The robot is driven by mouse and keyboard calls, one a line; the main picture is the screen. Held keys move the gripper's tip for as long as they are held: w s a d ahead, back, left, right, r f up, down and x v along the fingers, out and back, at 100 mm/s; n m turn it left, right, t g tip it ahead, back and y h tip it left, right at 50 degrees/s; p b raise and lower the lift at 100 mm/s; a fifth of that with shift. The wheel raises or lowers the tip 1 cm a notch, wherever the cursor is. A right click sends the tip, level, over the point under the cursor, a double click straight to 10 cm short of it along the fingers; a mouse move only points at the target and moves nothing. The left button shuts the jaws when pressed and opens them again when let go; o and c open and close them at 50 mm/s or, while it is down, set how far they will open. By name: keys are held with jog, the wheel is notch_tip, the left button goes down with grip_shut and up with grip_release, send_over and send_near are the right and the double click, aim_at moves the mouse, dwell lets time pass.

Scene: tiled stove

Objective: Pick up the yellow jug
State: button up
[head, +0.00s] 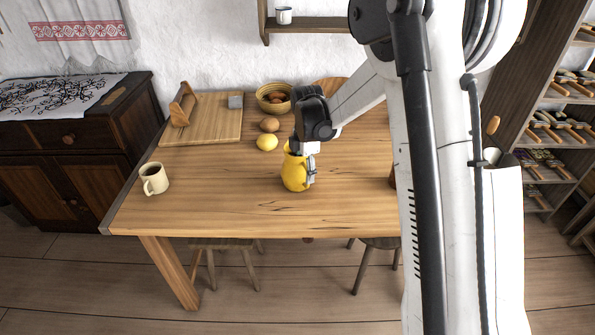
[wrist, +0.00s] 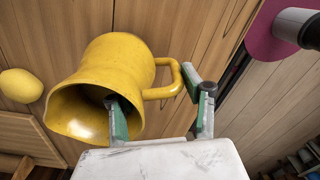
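The yellow jug (head: 293,172) stands upright on the wooden table, right of the middle of its visible top. In the wrist view the yellow jug (wrist: 128,62) shows its wide mouth toward me and its handle on the right. My gripper (head: 308,163) is down at the jug, and its body hides part of the rim in the head view. In the wrist view my gripper (wrist: 158,112) has its fingers well apart. One finger reaches into the mouth; the other is outside, close by the handle's outer end. I cannot tell whether either finger touches the jug.
A lemon (head: 267,142) and a brown round item (head: 269,125) lie behind the jug, to the left. A bowl (head: 264,93) and a cutting board (head: 220,128) are further back. A cream mug (head: 154,180) stands at the left edge. The table front (head: 230,212) is clear.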

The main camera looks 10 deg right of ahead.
grip_shut()
jog(key=shift+r, duration=0.15)
